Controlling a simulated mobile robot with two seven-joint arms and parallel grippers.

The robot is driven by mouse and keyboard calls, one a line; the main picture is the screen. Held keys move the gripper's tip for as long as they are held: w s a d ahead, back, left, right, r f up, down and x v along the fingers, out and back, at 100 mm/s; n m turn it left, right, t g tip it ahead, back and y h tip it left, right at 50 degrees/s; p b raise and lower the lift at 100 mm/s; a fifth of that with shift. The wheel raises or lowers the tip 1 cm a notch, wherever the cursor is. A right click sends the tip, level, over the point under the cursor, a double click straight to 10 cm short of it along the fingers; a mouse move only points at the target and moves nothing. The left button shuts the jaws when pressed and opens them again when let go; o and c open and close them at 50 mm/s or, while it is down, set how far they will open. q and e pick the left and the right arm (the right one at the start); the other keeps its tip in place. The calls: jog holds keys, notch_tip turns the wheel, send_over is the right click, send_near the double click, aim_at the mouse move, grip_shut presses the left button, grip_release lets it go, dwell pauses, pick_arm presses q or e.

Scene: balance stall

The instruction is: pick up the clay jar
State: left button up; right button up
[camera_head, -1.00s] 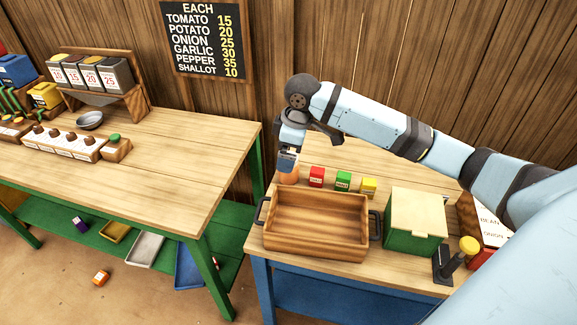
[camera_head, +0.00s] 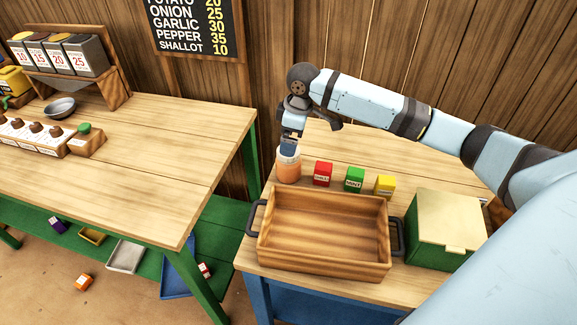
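The clay jar (camera_head: 289,170), a small orange-brown jar with a paler top, stands on the blue-legged table just behind the left corner of the wooden tray. My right gripper (camera_head: 289,149) points down at the jar's top, with its arm coming in from the right. The fingers are at the jar's upper part and hide some of it. Whether they are closed on it is too small to tell. My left gripper is not in view.
The wooden tray (camera_head: 262,246) with dark handles stands empty in front of the jar. A red box (camera_head: 322,174), a green box (camera_head: 354,180) and a yellow box (camera_head: 384,187) stand in a row to the right. A green box with a pale lid (camera_head: 440,258) is at the right. A gap separates the left table (camera_head: 150,200).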

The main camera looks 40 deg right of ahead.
aim_at(289, 163)
jog(key=f, duration=0.5)
jog(key=w+f, duration=0.1)
jog(key=f, duration=0.1)
jog(key=shift+a+f, duration=0.35)
jog(key=c, duration=1)
jog(key=shift+r, duration=0.1)
